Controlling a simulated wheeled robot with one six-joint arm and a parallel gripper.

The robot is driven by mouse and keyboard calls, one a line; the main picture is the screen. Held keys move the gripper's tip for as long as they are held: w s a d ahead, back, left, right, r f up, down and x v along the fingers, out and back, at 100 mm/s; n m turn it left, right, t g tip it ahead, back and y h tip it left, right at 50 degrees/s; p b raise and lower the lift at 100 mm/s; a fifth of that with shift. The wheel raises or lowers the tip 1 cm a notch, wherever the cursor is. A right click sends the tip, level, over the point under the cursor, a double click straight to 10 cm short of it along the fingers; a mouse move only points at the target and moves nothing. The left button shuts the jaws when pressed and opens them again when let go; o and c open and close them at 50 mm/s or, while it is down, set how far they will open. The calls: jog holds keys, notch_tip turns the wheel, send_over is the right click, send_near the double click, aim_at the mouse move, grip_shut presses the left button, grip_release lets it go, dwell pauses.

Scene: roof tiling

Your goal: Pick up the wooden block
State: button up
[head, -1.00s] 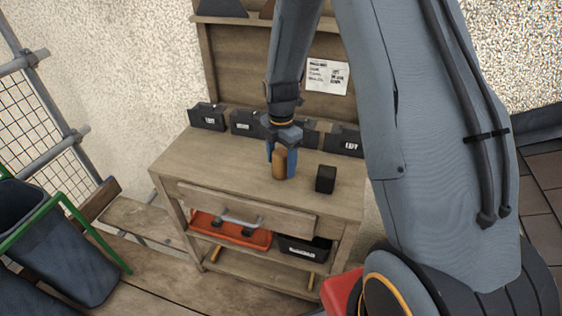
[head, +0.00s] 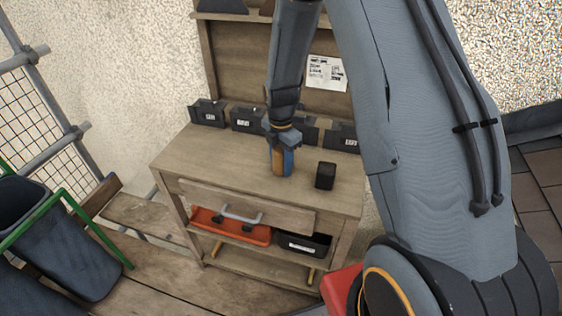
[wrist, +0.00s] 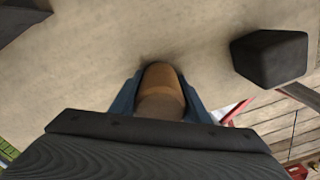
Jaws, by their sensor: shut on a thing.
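The wooden block (head: 279,166) is brown with a rounded end and stands at the bench top, toward its middle. My gripper (head: 282,162) points down at it, with its blue fingers on either side. In the wrist view the block (wrist: 160,84) sits between the two fingers, and my gripper (wrist: 160,98) is shut on it. The block's far end is partly hidden by my gripper. I cannot tell whether its base rests on the bench or is slightly clear.
A black block (head: 326,175) stands on the workbench (head: 215,158), just right of my gripper; it also shows in the wrist view (wrist: 268,58). Several dark bins (head: 247,120) line the bench's back. Below are a drawer (head: 240,205), an orange tray (head: 230,226) and a black bin (head: 305,243).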

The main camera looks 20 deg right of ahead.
jog(key=shift+r, duration=0.15)
notch_tip(320, 180, up, 10)
jog(key=b, duration=0.2)
jog(key=shift+b, duration=0.3)
